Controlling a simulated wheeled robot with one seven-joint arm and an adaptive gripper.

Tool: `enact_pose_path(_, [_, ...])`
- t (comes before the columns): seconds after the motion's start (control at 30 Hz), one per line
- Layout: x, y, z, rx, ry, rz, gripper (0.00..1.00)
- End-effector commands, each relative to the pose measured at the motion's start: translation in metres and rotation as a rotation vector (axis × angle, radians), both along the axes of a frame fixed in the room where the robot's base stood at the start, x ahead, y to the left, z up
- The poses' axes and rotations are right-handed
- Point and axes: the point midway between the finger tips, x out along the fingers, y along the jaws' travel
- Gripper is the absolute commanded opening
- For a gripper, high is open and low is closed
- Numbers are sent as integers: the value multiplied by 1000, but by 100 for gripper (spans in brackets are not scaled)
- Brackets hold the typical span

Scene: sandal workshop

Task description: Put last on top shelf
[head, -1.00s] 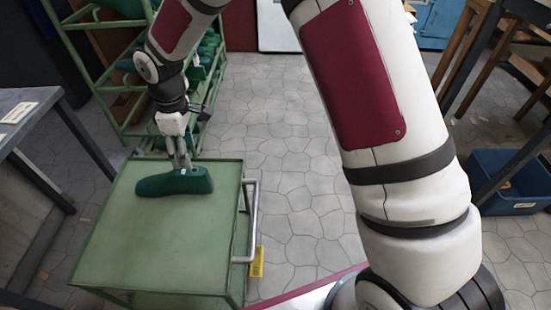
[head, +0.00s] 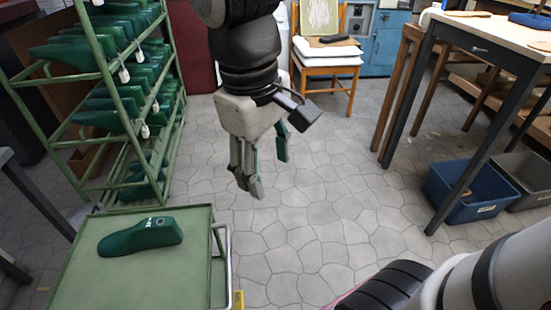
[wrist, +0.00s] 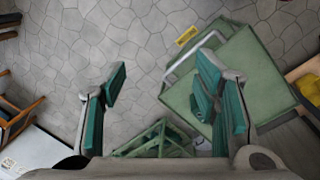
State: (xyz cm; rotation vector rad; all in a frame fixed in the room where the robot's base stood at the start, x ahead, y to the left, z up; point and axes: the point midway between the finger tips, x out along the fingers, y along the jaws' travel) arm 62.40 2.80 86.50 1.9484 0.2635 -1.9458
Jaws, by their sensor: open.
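A dark green shoe last (head: 140,237) lies on its own on the flat top of a green cart (head: 150,285), at the lower left of the head view. My gripper (head: 266,172) is open and empty, in the air to the right of the cart and apart from the last. In the wrist view, my gripper (wrist: 163,72) has its teal-padded fingers spread with nothing between them. The green rack (head: 103,70) stands at the left with several green lasts on sloping tiers. Its upper end is cut off by the picture edge.
The cart has a metal handle (head: 228,262) and a yellow tag (head: 238,299). A chair (head: 327,68), a workbench (head: 488,35) and a blue bin (head: 470,190) stand to the right. The tiled floor between is clear.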

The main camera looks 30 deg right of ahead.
Motion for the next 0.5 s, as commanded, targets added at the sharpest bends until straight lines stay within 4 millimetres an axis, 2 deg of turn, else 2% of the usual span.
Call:
enact_pose_path(0.03, [-23,-8,5,11,-13,-57,56])
enact_pose_path(0.1, [-51,-16,7,30,-19,-137,56])
enact_pose_path(0.23, [-100,-24,4,74,-25,-264,56])
enact_pose_path(0.4, [-140,-27,-4,123,-24,-369,56])
enact_pose_path(0.5, [-150,-27,-7,138,-24,-399,56])
